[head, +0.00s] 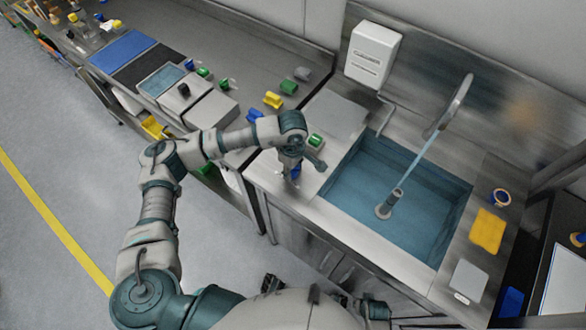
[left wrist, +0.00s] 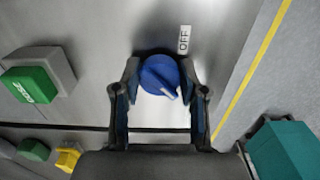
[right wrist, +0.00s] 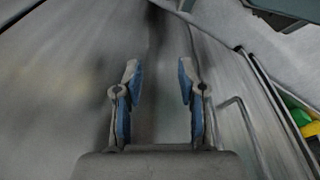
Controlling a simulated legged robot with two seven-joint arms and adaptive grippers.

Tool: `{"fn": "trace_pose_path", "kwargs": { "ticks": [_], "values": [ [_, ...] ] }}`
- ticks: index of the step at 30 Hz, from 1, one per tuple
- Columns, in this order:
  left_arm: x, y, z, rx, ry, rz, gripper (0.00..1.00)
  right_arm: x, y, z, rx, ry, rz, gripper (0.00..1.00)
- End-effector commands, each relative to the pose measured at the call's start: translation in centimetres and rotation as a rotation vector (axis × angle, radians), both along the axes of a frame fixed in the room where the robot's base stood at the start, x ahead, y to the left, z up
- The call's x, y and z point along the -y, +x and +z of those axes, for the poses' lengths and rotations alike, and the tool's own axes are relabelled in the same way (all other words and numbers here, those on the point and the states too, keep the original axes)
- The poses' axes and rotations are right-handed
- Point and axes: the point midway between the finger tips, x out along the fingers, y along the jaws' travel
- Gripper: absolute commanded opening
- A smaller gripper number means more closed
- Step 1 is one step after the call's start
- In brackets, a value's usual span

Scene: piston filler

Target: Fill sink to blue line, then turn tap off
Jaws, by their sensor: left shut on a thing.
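The sink (head: 345,165) holds bluish water (head: 415,195). A stream runs from the tap spout (head: 460,92) down beside an upright tube (head: 390,205) in the basin. I cannot make out a blue line. My left gripper (head: 291,165) is at the counter left of the sink. In the left wrist view, it is shut on a round blue knob (left wrist: 158,76), one finger on each side. The knob's white mark points to the lower right, away from the OFF label (left wrist: 184,39). My right gripper (right wrist: 158,80) is open and empty in the right wrist view.
A green button (head: 315,140) on a grey base sits close to the left gripper. A yellow sponge (head: 487,230) and a small round jar (head: 502,197) stand right of the sink. A white dispenser (head: 373,55) hangs on the wall behind.

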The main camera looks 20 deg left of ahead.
Motion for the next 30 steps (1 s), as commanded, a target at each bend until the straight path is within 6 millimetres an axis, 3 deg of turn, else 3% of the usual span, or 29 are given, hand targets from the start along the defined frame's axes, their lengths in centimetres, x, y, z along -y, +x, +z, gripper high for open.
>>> {"fn": "trace_pose_path", "kwargs": {
  "ticks": [7, 8, 10, 22, 30],
  "values": [
    [-0.1, 0.3, 0.3, 0.009, 0.0, 0.002, 0.07, 0.0, 0.1, 0.0, 0.0, 0.0, 0.0, 0.4],
    [-0.1, 0.3, 0.3, 0.009, 0.0, 0.002, 0.49, 0.0, 0.1, 0.0, 0.0, 0.0, 0.0, 0.4],
    [-0.1, 0.2, 0.3, 0.008, -0.001, 0.002, 0.67, 0.0, 0.1, 0.0, 0.0, 0.0, 0.0, 0.4],
    [0.0, 0.1, 0.8, 0.005, -0.001, 0.001, 0.67, 0.0, -0.1, 0.0, 0.0, 0.0, 0.0, 0.4],
    [0.0, 0.2, 6.2, 0.007, -0.001, 0.0, 0.67, 0.0, 0.0, 0.0, 0.0, 0.0, 0.0, 0.4]
  ]
}}
